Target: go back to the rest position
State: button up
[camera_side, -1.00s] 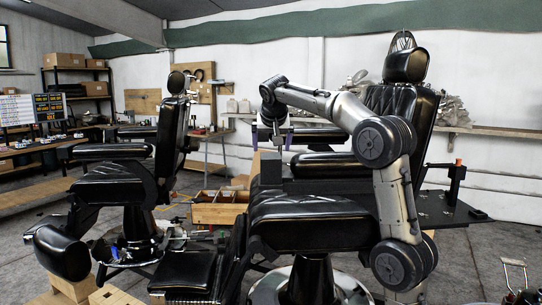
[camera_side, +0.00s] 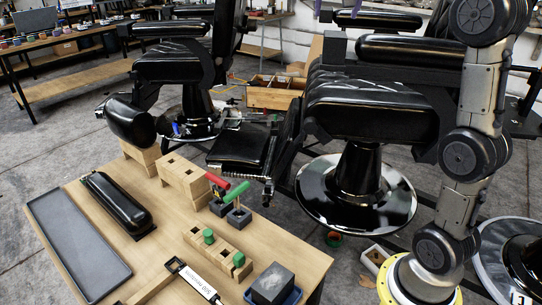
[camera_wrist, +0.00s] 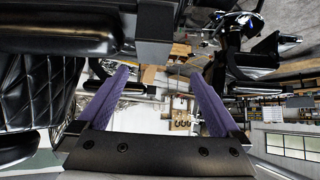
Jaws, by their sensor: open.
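My gripper (camera_wrist: 160,76) shows in the wrist view with its two purple fingers spread wide apart. Nothing is held between them, and only the room beyond shows through the gap. In the side view my arm stands at the right on a yellow-ringed base, with its upper part cut off by the top edge. Purple pieces show at the top right there, but the fingertips cannot be made out clearly. The black barber chair (camera_side: 370,110) is beside my arm. Its black padding (camera_wrist: 60,45) fills the left of the wrist view, close to the left finger.
A wooden table (camera_side: 165,225) at the front holds a grey tray (camera_side: 75,240), a black cushion (camera_side: 117,203), wooden blocks, red and green handled pieces and a dark block (camera_side: 272,284). A second barber chair (camera_side: 180,65) stands behind. Grey floor lies between.

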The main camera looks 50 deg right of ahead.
jog(key=s+a+f+n+t+y, duration=0.1)
jog(key=s+a+f+n+y, duration=0.1)
jog(key=s+a, duration=0.45)
jog(key=s+a+f+n+t+y, duration=0.1)
jog(key=s+a+n, duration=0.25)
jog(key=a, duration=0.65)
jog(key=s+a+f+n+y, duration=0.1)
jog(key=s+a+f+n, duration=0.1)
jog(key=f, duration=0.5)
jog(key=s+a+f+n+g+y, duration=0.1)
jog(key=s+a+f+n+y, duration=0.1)
jog(key=s+a+f, duration=0.3)
jog(key=s+a+f+n+y, duration=0.1)
jog(key=s+a+f+n, duration=0.1)
jog(key=s+a+f, duration=0.2)
jog(key=s+f, duration=0.3)
jog(key=f, duration=0.1)
jog(key=shift+f+g+y, duration=0.3)
jog(key=shift+f+y, duration=0.1)
